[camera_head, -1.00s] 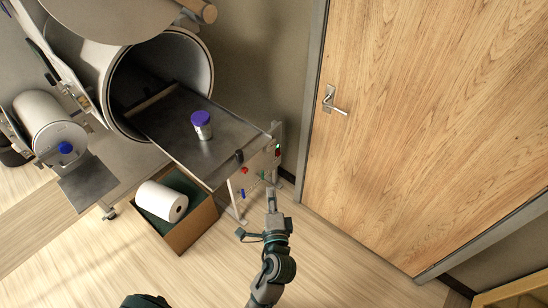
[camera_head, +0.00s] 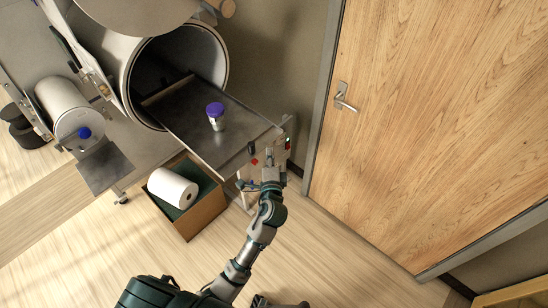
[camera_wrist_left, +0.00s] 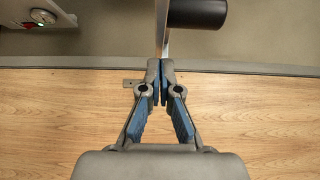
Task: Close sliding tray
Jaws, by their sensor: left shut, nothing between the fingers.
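The sliding tray (camera_head: 182,122) is a dark flat metal plate. In the head view it extends out of the round port (camera_head: 219,62) toward the lower right. A small white jar with a purple lid (camera_head: 215,110) stands upright on it. My left gripper (camera_head: 271,162) is in front of the tray's outer end, by the front panel and right of its black knob (camera_head: 251,148). In the left wrist view the gripper (camera_wrist_left: 161,66) is shut and empty, with a thin upright edge and a black cylinder (camera_wrist_left: 197,14) just beyond its tips. Contact cannot be told. My right gripper is not in view.
An open cardboard box (camera_head: 205,217) with a white roll (camera_head: 173,188) sits on the floor below the tray. A smaller cylinder (camera_head: 69,106) with its own plate (camera_head: 104,168) is at left. A wooden door (camera_head: 430,120) stands at right. Floor in front is clear.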

